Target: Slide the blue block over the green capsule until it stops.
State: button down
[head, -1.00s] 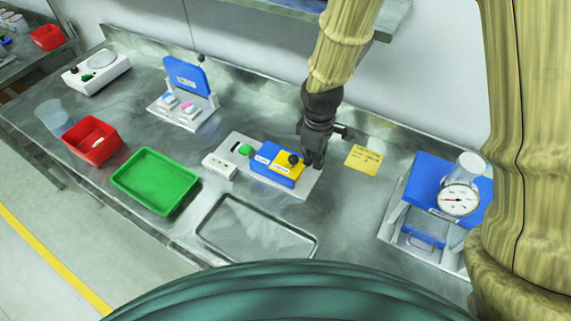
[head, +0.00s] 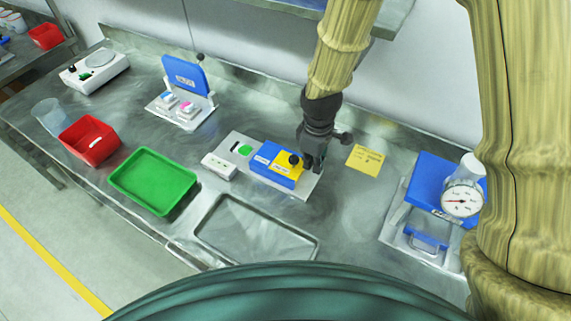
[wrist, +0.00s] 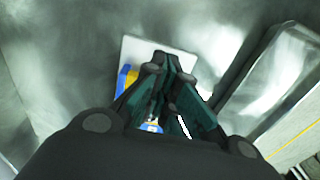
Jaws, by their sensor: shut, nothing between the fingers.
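The blue block (head: 265,156) sits on a light grey base plate (head: 311,187), with a yellow section (head: 289,174) and a black knob (head: 295,160) at its right end. The green capsule (head: 245,151) lies in the plate's left part, uncovered, just left of the block. My gripper (head: 313,167) is shut and empty, low over the plate's right end, beside the yellow section. In the wrist view the shut fingers (wrist: 168,66) hide much of the block; a blue edge (wrist: 121,84) shows at their left. I cannot tell whether they touch the block.
A small white box (head: 219,166) stands left of the plate. A green tray (head: 152,181), a metal tray (head: 257,230) and a red bin (head: 90,139) lie nearby. A yellow note (head: 365,159) lies to the right, and a blue press with a gauge (head: 462,200) stands further right.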

aim_at(281, 161)
jog(key=shift+f+b, duration=0.45)
jog(key=shift+f, duration=0.75)
jog(key=shift+w+a, duration=0.1)
dwell(0.4)
jog(key=shift+w+a+p, duration=0.35)
jog(key=shift+w+a, duration=0.7)
jog(key=shift+a, duration=0.5)
jog(key=shift+w+a+p, duration=0.35)
jog(key=shift+w+a, duration=0.75)
jog(key=shift+a, duration=0.5)
jog(key=shift+w+a+p, duration=0.35)
jog(key=shift+w+a, duration=0.7)
jog(key=shift+a, duration=0.5)
jog(key=shift+s+d, duration=0.1)
jog(key=shift+d, duration=0.05)
jog(key=shift+s+d+r, duration=0.1)
jog(key=shift+s+d, duration=0.25)
jog(key=shift+d, duration=0.15)
jog(key=shift+r+p, duration=0.1)
jog(key=shift+p, duration=0.2)
notch_tip(281, 161, up, 8)
jog(key=p, duration=0.5)
